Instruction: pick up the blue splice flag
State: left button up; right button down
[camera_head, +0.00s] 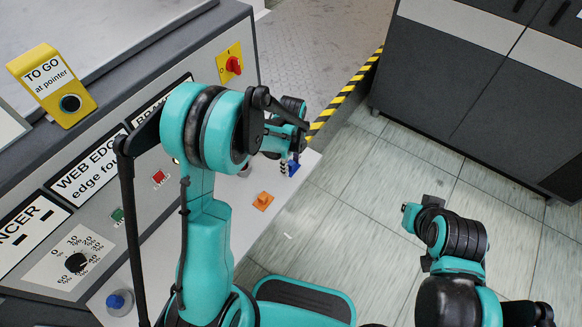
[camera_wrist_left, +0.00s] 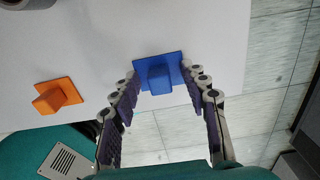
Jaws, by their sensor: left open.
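The blue splice flag (camera_wrist_left: 156,76) lies near the edge of the pale shelf, its raised block facing the wrist camera. A small part of the blue flag also shows in the head view (camera_head: 293,169), mostly hidden by my left gripper (camera_head: 289,158). In the left wrist view my left gripper (camera_wrist_left: 163,92) is open, with its fingertips on either side of the flag. I cannot tell whether a finger touches it.
An orange flag (camera_head: 263,201) lies on the shelf (camera_wrist_left: 105,60) beside the blue one. A blue knob (camera_head: 119,300) stands at the shelf's near end. The machine panel (camera_head: 130,190) rises behind. Open floor (camera_head: 350,190) lies beyond the shelf edge, with a dark cabinet (camera_head: 470,80) further back.

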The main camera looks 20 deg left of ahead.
pick_arm(q)
jog(key=c, duration=0.9)
jog(key=shift+r, duration=0.15)
